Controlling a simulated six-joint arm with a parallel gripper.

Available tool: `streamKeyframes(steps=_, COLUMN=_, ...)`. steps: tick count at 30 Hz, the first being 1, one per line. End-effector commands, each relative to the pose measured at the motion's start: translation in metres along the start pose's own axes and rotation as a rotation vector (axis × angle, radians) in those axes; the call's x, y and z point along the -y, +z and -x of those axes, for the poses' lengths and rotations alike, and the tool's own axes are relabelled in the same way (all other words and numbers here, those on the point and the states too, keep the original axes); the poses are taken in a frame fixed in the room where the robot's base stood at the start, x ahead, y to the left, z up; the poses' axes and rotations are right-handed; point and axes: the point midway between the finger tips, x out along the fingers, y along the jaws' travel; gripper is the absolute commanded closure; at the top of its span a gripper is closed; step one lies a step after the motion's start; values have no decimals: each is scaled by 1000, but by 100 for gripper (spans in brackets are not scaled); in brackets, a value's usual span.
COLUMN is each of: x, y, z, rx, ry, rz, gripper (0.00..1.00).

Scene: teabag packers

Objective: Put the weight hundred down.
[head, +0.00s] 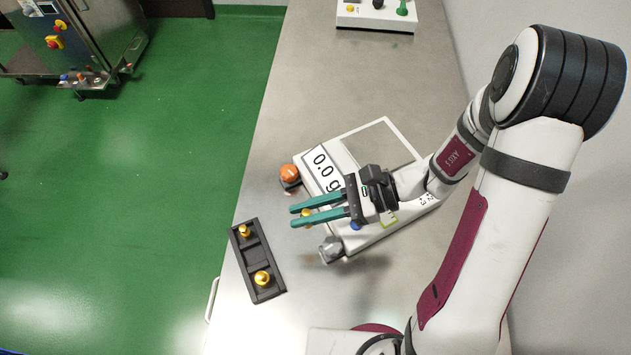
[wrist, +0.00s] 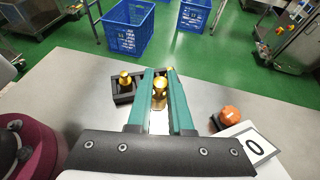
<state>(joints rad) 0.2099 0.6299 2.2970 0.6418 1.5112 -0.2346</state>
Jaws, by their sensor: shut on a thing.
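My gripper (head: 293,215) has its teal fingers shut on a brass weight (head: 306,213), held above the steel table near the scale's left side. The wrist view shows this weight (wrist: 160,92) between the fingers. I cannot read a marking on it. A black weight holder (head: 252,254) lies on the table below and left of the gripper. A small brass weight (head: 244,231) stands at its far end and a larger one (head: 262,278) at its near end. The middle slot between them looks empty. In the wrist view the fingers hide part of the holder (wrist: 122,99).
A white scale (head: 345,138) reading 0.0 g lies under my gripper, with an orange button (head: 289,172) at its corner. A white control box (head: 376,15) stands at the far end. The table's left edge runs close to the holder. Blue crates (wrist: 128,28) stand on the floor.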

Motion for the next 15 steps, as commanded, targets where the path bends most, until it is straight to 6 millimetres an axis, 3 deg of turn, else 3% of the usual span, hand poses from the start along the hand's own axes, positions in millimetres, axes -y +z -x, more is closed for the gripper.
streamKeyframes(steps=5, x=24, y=-6, z=24, rx=-16, ry=-125, rz=-50, gripper=100)
streamKeyframes(steps=8, x=50, y=-13, z=56, rx=-30, ry=-276, rz=-114, gripper=100)
streamKeyframes(steps=11, x=76, y=-22, z=100, rx=-37, ry=-454, rz=-190, gripper=100)
streamKeyframes(steps=15, x=100, y=-35, z=174, rx=-32, ry=-719, rz=-303, gripper=100)
